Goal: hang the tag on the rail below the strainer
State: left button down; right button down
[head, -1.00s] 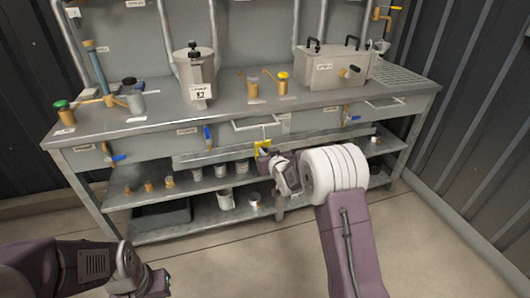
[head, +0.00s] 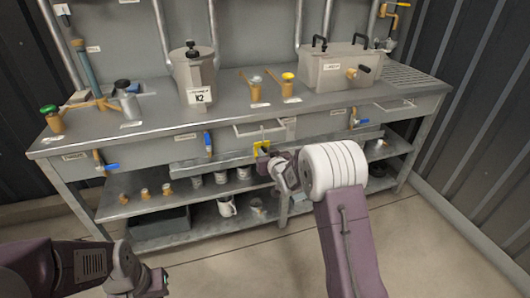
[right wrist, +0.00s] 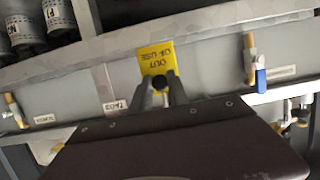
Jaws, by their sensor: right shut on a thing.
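The yellow tag (head: 261,148), marked "OUT OF USE", is in my right gripper (right wrist: 160,84), whose fingers are shut on it. The tag also shows in the right wrist view (right wrist: 157,57), upside down there. In the head view it is in front of the long grey rail (head: 216,157) along the bench front; I cannot tell whether they touch. The strainer (head: 192,72), a grey pot with a black knob and a "K2" label, stands on the bench left of the tag. My left gripper (head: 152,284) is low at the left, away from the bench; its jaws are unclear.
Blue-handled valves are along the bench front, one (head: 208,143) below the strainer and left of the tag. A drawer handle (head: 262,128) is just above the tag. Shelves below hold cups (head: 227,206) and small fittings. A grey box (head: 338,70) stands on the bench at right.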

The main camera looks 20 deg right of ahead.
jog(key=shift+f, duration=0.35)
jog(key=c, duration=1.2)
grip_release()
jog(key=shift+p+v, duration=1.15)
jog(key=shift+v, duration=3.35)
